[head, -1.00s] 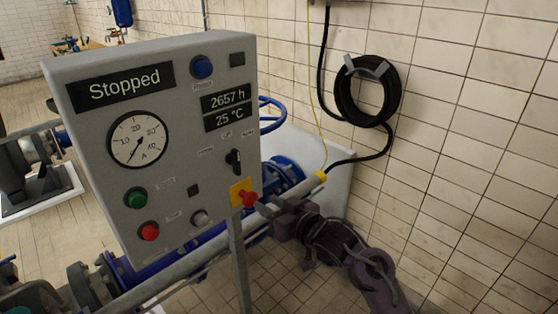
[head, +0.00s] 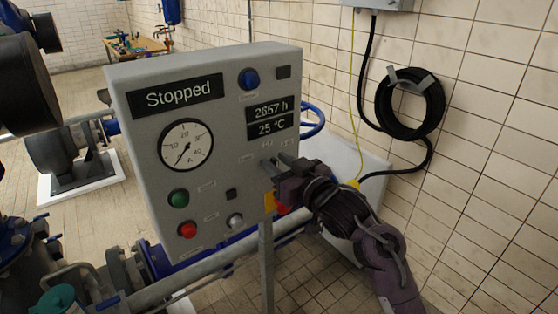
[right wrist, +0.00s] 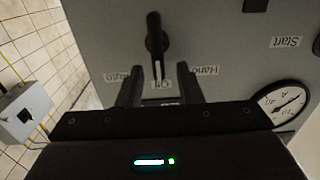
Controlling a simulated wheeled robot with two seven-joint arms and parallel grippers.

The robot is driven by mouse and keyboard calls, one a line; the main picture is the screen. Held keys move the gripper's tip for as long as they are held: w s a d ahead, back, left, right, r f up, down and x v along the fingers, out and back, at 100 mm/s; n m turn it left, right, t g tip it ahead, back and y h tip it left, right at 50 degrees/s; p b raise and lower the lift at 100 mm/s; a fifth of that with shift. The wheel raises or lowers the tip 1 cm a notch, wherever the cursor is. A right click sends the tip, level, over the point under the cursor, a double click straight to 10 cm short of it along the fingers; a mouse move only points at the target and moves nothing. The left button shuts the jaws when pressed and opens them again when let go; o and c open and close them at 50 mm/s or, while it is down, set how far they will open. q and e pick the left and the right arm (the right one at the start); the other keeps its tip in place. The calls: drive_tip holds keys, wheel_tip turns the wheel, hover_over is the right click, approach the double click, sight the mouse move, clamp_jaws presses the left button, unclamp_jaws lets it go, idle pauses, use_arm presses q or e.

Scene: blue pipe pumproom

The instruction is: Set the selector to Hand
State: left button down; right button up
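The selector (right wrist: 157,40) is a black knob on the grey control panel (head: 150,125). In the right wrist view its white mark points at the Off label (right wrist: 162,86). The Hand label (right wrist: 205,71) lies to the right there and the Auto label (right wrist: 118,76) to the left, all upside down. My right gripper (right wrist: 160,85) is open, its two dark fingers apart on either side of the Off label; contact with the knob cannot be told. In the head view my right gripper (head: 275,164) is at the panel's right side and hides the selector. My left gripper is not in view.
The panel display (head: 180,94) reads Stopped. A red mushroom button on a yellow plate (head: 269,203) sits just below my right gripper, partly hidden. Green (head: 179,198) and red (head: 187,230) buttons are lower left. A coiled black hose (head: 410,103) hangs on the wall at right.

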clamp_jaws()
idle(0.4)
drive_tip(key=shift+s+a+f+n+b, duration=0.15)
drive_tip(key=shift+s+a+n+b, duration=0.1)
drive_tip(key=shift+n+b, duration=0.85)
drive_tip(key=shift+s+a+f+n+b, duration=0.2)
drive_tip(key=shift+n+b, duration=0.35)
drive_tip(key=shift+n, duration=1.1)
drive_tip(key=shift+s+a+f+n+b, duration=0.1)
drive_tip(key=shift+a+n+b, duration=0.2)
drive_tip(key=shift+n+b, duration=0.8)
drive_tip(key=shift+n, duration=0.45)
unclamp_jaws()
